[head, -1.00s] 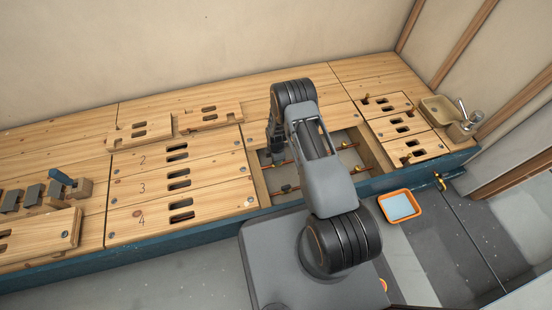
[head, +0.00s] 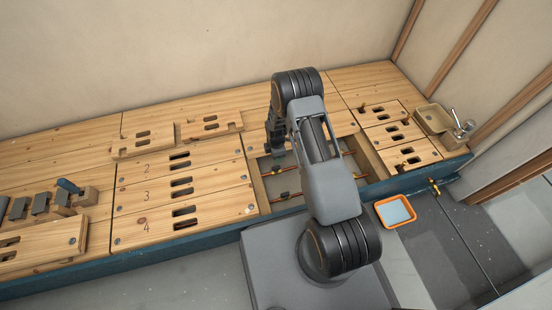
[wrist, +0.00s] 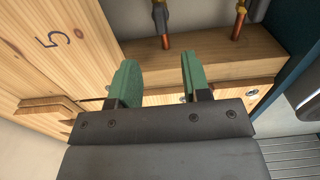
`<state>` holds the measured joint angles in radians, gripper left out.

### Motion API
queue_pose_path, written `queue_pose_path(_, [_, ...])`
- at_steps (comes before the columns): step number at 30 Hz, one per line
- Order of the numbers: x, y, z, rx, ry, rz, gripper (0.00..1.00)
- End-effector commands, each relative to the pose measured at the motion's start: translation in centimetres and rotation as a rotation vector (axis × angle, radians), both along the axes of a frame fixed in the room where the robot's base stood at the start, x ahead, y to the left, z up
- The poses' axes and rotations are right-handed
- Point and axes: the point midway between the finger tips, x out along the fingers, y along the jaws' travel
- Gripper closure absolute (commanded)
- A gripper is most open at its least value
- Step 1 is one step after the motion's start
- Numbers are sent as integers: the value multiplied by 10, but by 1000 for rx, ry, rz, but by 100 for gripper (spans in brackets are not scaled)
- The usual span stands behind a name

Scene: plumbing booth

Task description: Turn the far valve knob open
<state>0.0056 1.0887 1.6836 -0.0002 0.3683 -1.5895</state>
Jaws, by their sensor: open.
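Copper pipes (head: 287,170) cross a recess in the wooden bench. A dark fitting (head: 284,195) sits on the nearer pipe. In the wrist view, a grey fitting (wrist: 161,14) is on one copper pipe and a second copper pipe (wrist: 240,22) stands to its right. I cannot tell which part is the far valve knob; my arm covers part of the recess. My gripper (wrist: 155,72) is open and empty, its two green fingers apart, with the grey fitting beyond them. In the head view my gripper (head: 275,150) is at the recess's far left.
Slotted wooden panels (head: 180,180) lie left of the recess, and more slotted panels (head: 395,135) lie right of it. An orange tray (head: 395,212) is on the floor.

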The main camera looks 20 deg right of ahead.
Motion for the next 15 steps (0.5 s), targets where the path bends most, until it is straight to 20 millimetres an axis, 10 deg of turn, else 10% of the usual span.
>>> queue_pose_path(15, [0,0,40,0,1,0,56])
